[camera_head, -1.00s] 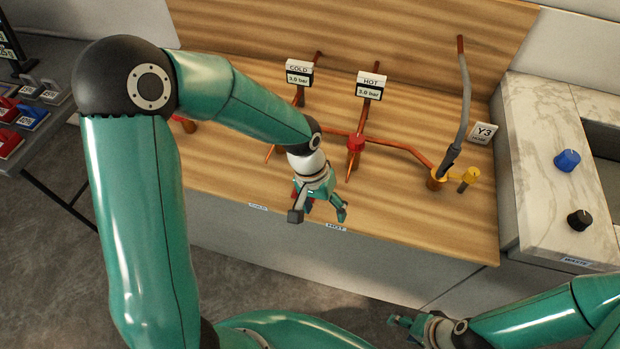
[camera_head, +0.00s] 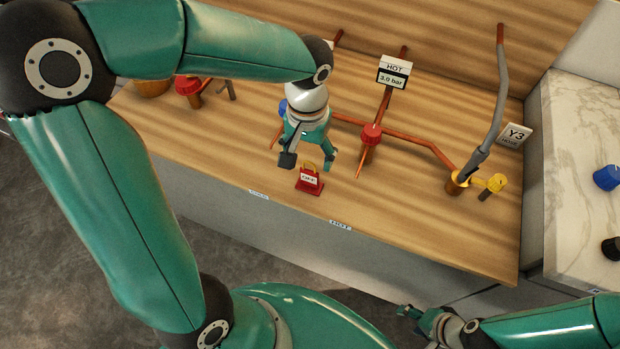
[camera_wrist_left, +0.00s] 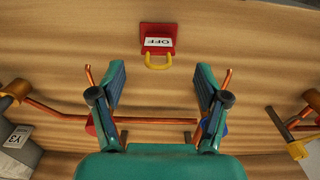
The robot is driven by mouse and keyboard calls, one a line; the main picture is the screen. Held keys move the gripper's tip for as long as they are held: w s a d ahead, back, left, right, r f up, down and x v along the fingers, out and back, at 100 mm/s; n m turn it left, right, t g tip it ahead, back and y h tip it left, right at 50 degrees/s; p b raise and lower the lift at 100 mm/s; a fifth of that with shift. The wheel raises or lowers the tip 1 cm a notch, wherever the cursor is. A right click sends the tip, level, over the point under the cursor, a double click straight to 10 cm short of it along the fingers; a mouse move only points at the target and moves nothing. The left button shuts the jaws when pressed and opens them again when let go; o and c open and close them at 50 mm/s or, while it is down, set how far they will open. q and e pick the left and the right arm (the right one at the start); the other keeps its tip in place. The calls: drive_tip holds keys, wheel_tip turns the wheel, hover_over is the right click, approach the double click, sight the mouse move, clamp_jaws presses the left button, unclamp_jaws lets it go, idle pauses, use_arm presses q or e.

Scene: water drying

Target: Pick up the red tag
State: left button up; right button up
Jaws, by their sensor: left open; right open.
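The red tag (camera_head: 309,181) sits near the front edge of the wooden bench, with a white "OFF" label and a yellow loop handle on its far side. My left gripper (camera_head: 307,159) is open and above the bench, just behind the tag and apart from it. In the left wrist view the tag (camera_wrist_left: 157,40) lies beyond the open fingertips, its yellow loop (camera_wrist_left: 158,62) towards them, and nothing is between the fingers. My right gripper (camera_head: 415,318) is open and empty, low in front of the bench.
A grey hose (camera_head: 490,110), yellow valve (camera_head: 496,182) and Y3 sign (camera_head: 515,134) are further right. A blue valve (camera_head: 283,107) is partly hidden behind my gripper.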

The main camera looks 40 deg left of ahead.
sight(310, 185)
use_arm(q)
drive_tip(key=shift+w+d+f, duration=0.1)
drive_tip(key=shift+f, duration=3.45)
drive_tip(key=c, duration=1.1)
drive_tip(key=shift+r, duration=0.15)
drive_tip(key=shift+c, duration=0.3)
